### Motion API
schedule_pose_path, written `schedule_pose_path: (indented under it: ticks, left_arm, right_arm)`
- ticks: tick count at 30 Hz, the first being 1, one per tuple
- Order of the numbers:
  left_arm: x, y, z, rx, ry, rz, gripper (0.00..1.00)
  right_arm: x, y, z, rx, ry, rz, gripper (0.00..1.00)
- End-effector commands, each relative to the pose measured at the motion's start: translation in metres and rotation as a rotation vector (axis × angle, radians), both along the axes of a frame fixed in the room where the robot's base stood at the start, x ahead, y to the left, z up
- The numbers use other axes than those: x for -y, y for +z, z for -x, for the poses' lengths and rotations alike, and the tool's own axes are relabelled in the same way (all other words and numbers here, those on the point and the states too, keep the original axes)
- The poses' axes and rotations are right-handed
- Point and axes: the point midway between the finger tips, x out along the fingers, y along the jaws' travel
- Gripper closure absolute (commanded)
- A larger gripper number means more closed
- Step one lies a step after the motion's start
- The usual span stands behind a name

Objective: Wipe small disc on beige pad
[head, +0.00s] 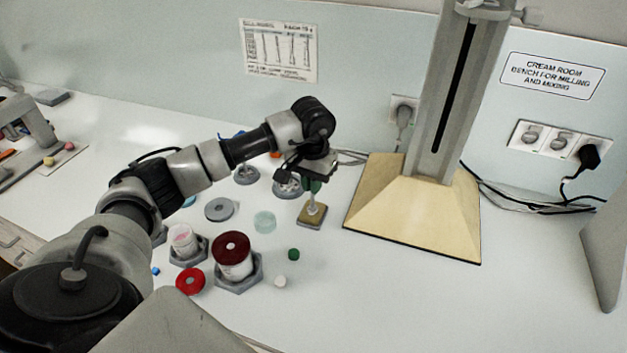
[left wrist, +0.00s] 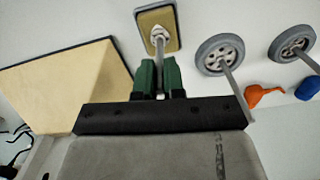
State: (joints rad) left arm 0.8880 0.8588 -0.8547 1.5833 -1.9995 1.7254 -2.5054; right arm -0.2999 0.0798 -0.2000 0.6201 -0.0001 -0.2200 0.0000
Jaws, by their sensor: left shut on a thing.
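My left gripper (head: 312,187) points down above the beige pad (head: 304,221), its green fingers shut on a thin metal stem (head: 313,200). In the left wrist view the gripper (left wrist: 158,78) holds the stem, whose far end carries a small pale disc (left wrist: 159,35). The disc lies over the beige pad (left wrist: 172,17), inside its dark rim. It looks at or very near the pad's surface; I cannot tell if it touches. The right gripper is not in view.
Two larger discs on stems stand left of the pad, a nearer one (left wrist: 220,54) and a farther one (left wrist: 292,43). A cream stand base (head: 420,215) is close on the right. Jars, including a dark-red-topped one (head: 233,262), stand in front.

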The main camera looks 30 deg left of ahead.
Motion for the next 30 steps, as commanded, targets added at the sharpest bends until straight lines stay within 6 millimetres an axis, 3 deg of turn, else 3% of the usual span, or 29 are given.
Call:
schedule_pose_path:
  ticks: [21, 30]
  left_arm:
    - [0.0, 0.03, 0.0, 0.0, -0.001, 0.0, 1.0]
    - [0.0, 0.03, 0.0, 0.0, -0.001, 0.0, 1.0]
  right_arm:
    - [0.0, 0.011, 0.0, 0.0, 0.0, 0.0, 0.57]
    - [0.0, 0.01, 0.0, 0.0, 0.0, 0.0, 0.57]
